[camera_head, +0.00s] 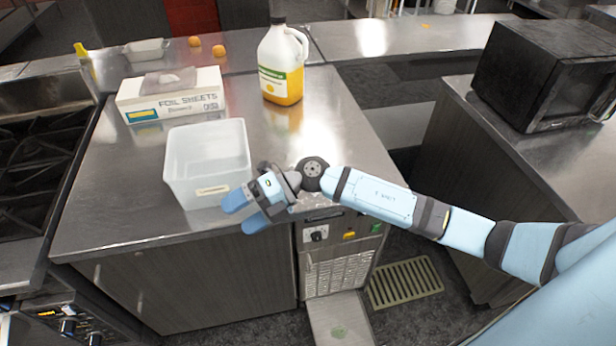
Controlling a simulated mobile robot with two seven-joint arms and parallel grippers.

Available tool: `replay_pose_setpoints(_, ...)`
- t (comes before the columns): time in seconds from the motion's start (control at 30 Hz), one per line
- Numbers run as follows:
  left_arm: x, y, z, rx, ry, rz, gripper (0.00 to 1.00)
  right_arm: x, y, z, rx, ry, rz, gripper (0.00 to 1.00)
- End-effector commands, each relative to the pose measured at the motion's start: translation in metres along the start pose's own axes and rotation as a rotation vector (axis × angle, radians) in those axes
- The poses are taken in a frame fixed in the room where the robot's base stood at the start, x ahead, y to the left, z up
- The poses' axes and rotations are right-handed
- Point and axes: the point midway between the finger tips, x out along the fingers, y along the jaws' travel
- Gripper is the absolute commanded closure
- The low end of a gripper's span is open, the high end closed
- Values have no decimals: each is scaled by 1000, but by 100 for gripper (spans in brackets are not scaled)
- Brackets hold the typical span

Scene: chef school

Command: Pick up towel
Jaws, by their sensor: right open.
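I cannot clearly make out a towel in this view. My right gripper (243,213) is open and empty, its two blue fingers pointing left at the front edge of the steel counter (330,115). It is just in front of the lower right corner of a translucent plastic bin (207,150); I cannot tell whether they touch. A pale, greyish flat item (160,84) lies on top of the foil sheets box (172,100); I cannot tell if it is cloth. My left gripper is not in view.
A juice jug (281,75) stands behind the bin. Orange fruits (219,50) and a shallow tray (146,48) are at the back. A stove (35,165) is at left, a dark microwave (548,75) at right. The counter right of the bin is clear.

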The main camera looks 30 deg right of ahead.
Motion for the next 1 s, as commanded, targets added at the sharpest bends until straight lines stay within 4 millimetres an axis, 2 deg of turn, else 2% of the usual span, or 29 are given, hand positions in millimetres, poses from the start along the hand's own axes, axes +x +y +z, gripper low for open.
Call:
replay_pose_setpoints(0.17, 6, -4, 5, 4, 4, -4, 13, -59, -34, 45, -180, 98, -495, 8)
replay_pose_setpoints(0.23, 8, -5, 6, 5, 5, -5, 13, -94, -42, 66, -212, 103, -693, 8)
replay_pose_setpoints(0.4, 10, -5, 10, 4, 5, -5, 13, -175, -45, 106, -222, 64, -1080, 8)
replay_pose_setpoints(0.5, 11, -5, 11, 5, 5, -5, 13, -207, -41, 119, -209, 33, -1213, 8)
replay_pose_setpoints(0.6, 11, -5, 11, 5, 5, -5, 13, -222, -40, 124, -197, 18, -1277, 8)
replay_pose_setpoints(0.67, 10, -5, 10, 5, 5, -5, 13, -224, -44, 126, -193, 15, -1290, 8)
replay_pose_setpoints(1.0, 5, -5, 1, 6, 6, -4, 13, -206, -102, 131, -194, 16, -1287, 8)
